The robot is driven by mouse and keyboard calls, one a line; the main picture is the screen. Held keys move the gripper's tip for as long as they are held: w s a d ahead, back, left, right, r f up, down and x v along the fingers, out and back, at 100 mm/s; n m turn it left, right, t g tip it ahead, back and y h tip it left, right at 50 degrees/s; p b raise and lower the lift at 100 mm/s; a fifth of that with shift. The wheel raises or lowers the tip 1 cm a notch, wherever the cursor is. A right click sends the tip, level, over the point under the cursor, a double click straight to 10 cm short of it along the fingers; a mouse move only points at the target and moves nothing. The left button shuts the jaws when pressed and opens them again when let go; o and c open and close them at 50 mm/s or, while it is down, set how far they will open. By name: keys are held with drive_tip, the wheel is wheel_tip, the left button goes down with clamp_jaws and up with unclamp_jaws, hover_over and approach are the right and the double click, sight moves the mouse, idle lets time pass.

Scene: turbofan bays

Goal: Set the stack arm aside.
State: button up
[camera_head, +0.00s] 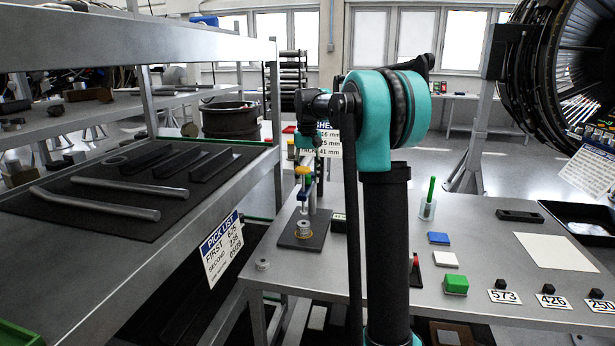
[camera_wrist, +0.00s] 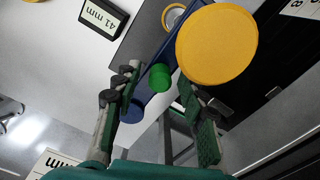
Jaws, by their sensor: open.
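The stack arm appears to be the blue bar (camera_wrist: 152,72) with a green knob (camera_wrist: 159,78) in the wrist view; a large yellow disc (camera_wrist: 216,45) is beside it, nearer the camera. In the head view these coloured parts (camera_head: 303,188) are small, above a dark base plate (camera_head: 305,236) with a metal ring piece (camera_head: 303,229) on it. My gripper (camera_wrist: 165,105) is open, its green-padded fingers on either side of the bar and knob. I cannot tell whether they touch. In the head view my gripper (camera_head: 308,148) is above the coloured parts, partly hidden by my arm.
The table (camera_head: 470,300) to the right holds a green block (camera_head: 456,284), white and blue blocks, a pen cup (camera_head: 428,208) and number cards. A small metal ring (camera_head: 262,264) lies near the table's left edge.

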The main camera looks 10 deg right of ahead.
clamp_jaws()
idle(0.3)
drive_tip(key=shift+w+a, duration=0.1)
drive_tip(key=shift+a, duration=0.05)
idle(0.3)
drive_tip(key=w+a+m, duration=0.4)
drive_tip(key=w+m, duration=0.2)
drive_tip(key=m, duration=0.6)
drive_tip(key=shift+w+a, duration=0.15)
drive_tip(key=shift+a, duration=0.1)
idle(0.5)
unclamp_jaws()
